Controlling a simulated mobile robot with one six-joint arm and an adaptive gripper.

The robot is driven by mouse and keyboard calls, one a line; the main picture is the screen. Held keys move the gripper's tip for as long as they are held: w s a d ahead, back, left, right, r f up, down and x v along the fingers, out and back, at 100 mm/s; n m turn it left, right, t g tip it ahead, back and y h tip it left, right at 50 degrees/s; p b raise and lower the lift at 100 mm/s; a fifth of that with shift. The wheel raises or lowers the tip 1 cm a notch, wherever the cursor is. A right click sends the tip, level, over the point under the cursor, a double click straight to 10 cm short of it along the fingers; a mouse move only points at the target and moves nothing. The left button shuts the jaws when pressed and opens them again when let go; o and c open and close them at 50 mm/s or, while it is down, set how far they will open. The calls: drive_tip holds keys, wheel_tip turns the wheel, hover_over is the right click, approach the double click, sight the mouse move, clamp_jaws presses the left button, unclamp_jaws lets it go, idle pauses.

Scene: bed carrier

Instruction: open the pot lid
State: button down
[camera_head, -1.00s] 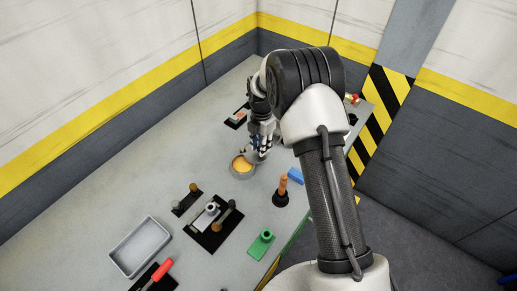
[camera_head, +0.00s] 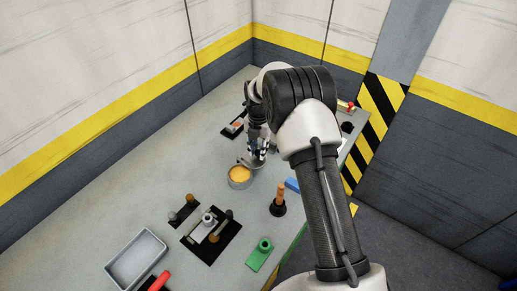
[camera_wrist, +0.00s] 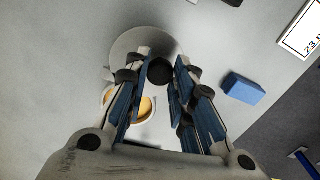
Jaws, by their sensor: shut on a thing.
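The pot (camera_head: 239,184) stands upright on the table, with orange-yellow contents (camera_head: 239,174) visible in its open top. Its grey round lid (camera_head: 251,164) is off the opening, at the pot's far right side. My gripper (camera_head: 259,150) is above the lid. In the wrist view my gripper (camera_wrist: 155,80) is shut on the lid's black knob (camera_wrist: 160,71), which sits between the fingertips. The lid's disc (camera_wrist: 135,42) shows beyond the fingers. The pot's contents (camera_wrist: 146,107) show partly behind the left finger. I cannot tell how high the lid is above the table.
A blue block (camera_head: 292,184) and an orange-handled plunger-like tool (camera_head: 280,199) stand right of the pot. A green part (camera_head: 261,252), a black fixture (camera_head: 204,246) and a grey tray (camera_head: 136,258) are nearer. The table left of the pot is clear.

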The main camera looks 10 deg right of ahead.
drive_tip(key=c, duration=1.3)
unclamp_jaws()
drive_tip(key=shift+c, duration=0.2)
wheel_tip(320, 180, up, 12)
